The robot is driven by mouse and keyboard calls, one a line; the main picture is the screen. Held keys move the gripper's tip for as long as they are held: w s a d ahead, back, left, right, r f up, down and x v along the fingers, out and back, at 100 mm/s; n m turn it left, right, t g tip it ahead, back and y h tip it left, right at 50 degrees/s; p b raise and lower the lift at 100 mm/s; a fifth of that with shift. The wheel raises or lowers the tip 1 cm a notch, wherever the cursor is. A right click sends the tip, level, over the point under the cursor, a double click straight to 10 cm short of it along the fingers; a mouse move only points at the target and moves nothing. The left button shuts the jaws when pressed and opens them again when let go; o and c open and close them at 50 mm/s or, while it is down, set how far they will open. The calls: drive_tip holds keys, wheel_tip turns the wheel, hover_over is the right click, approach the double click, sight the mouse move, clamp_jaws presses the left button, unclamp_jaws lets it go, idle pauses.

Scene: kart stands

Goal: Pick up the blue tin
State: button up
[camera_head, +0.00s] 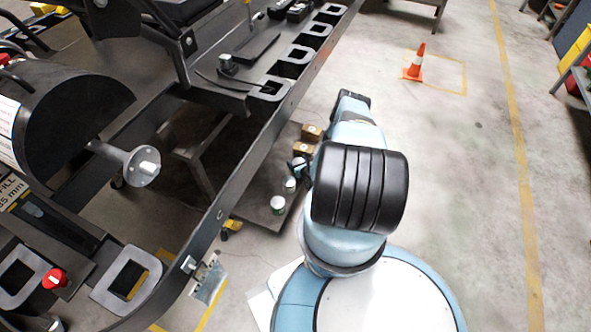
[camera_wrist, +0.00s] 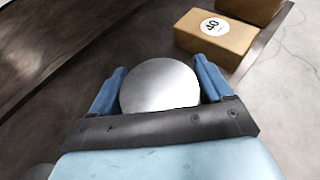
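A round tin with a plain silver lid (camera_wrist: 160,85) stands between the two blue fingers of my gripper (camera_wrist: 160,82) in the wrist view. Its side is hidden, so its colour does not show there. The fingers lie close along both sides of the lid, and I cannot tell whether they press on it. In the head view my gripper (camera_head: 299,165) is small, low over the dark board beside my arm, and partly hidden by it. A tin with a pale lid and green side (camera_head: 278,204) and another similar tin (camera_head: 290,184) stand just in front of it.
The tins stand on a dark low board (camera_head: 258,212) under the kart stand's long rail (camera_head: 262,140). Cardboard boxes (camera_head: 311,132) are just behind my gripper; a box marked 40 (camera_wrist: 215,38) is near the right finger. Open floor lies right, with an orange cone (camera_head: 415,64).

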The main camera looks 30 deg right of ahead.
drive_tip(key=c, duration=0.9)
